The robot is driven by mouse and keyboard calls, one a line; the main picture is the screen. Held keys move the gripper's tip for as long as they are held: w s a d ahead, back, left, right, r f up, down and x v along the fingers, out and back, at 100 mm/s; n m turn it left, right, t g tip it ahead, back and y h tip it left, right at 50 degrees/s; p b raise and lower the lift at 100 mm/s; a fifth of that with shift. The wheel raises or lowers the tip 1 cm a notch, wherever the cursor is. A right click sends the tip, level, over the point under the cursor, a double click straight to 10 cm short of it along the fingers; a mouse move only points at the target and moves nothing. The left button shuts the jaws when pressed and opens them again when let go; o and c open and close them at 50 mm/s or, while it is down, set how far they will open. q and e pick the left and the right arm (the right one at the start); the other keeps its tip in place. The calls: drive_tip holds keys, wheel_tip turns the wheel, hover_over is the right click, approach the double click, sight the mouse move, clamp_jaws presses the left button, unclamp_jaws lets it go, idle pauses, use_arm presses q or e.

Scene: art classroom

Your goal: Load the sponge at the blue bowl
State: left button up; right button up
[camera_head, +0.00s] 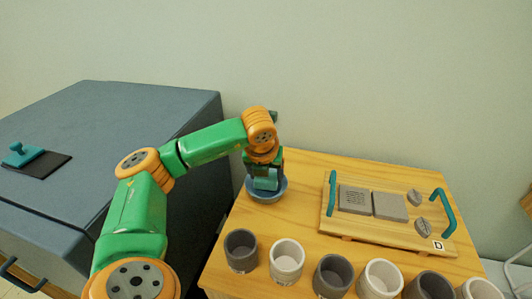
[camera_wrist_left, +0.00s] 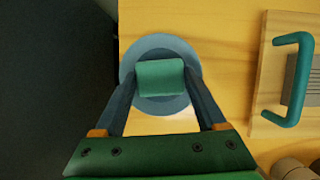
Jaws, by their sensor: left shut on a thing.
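The blue bowl (camera_head: 269,197) stands near the left back corner of the wooden table. It also shows in the left wrist view (camera_wrist_left: 152,43), with its far rim clear. My left gripper (camera_head: 266,179) points down over the bowl and is shut on the green sponge (camera_wrist_left: 160,78). The sponge lies between the two fingertips and, in the left wrist view, covers the middle of the bowl. I cannot tell whether the sponge touches the bowl's inside. My right gripper is not in view.
A row of several grey and white cups (camera_head: 287,258) stands along the table's front. A wooden tray with teal handles (camera_head: 327,205) sits to the right of the bowl. A dark blue cabinet (camera_head: 150,105) with a teal-handled tool (camera_head: 22,155) on top is at the left.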

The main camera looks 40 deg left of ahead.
use_arm(q)
drive_tip(key=shift+s+r, duration=0.1)
drive_tip(key=shift+s, duration=0.1)
drive_tip(key=shift+w, duration=0.3)
drive_tip(key=shift+f, duration=0.2)
drive_tip(key=shift+s+f+b, duration=0.15)
drive_tip(key=shift+f+b, duration=0.25)
drive_tip(key=shift+b, duration=0.25)
idle(0.6)
drive_tip(key=shift+r, duration=0.1)
idle(0.4)
wheel_tip(320, 180, up, 7)
drive_tip(key=p, duration=0.5)
drive_tip(key=shift+p, duration=0.35)
